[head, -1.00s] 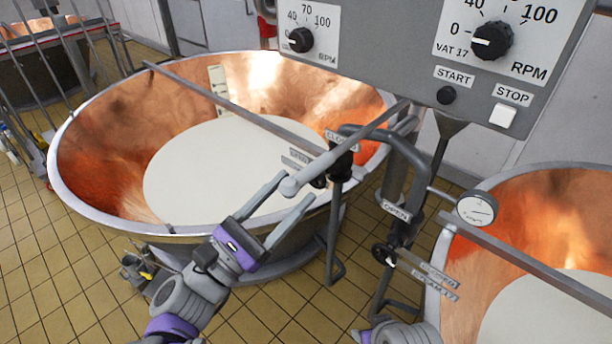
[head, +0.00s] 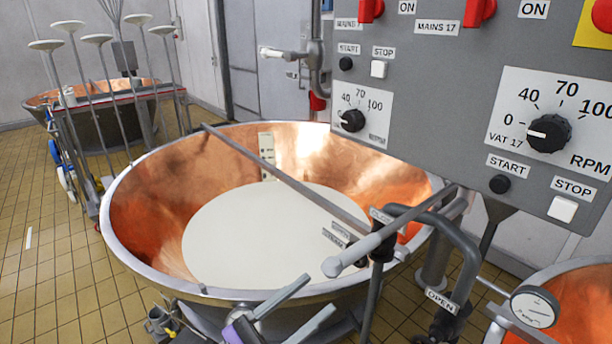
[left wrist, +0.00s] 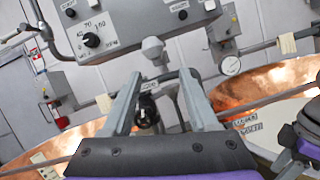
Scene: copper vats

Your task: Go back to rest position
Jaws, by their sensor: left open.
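My left gripper (head: 318,293) is at the bottom middle of the head view, over the front rim of the large copper vat (head: 150,200). Its two grey fingers are apart with nothing between them. In the left wrist view the fingers (left wrist: 160,75) point up toward the grey lever (left wrist: 152,48) and the control panel (left wrist: 140,25). The lever's rounded end (head: 332,267) shows just above the fingertips in the head view, and I cannot tell whether they touch it.
The grey panel with dials (head: 440,100) hangs at the upper right. A pipe valve marked OPEN (head: 440,300) and a gauge (head: 534,307) stand at the lower right, by a second copper vat (head: 575,300). Tools on poles (head: 95,100) stand at the left. Tiled floor (head: 40,270) is clear at left.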

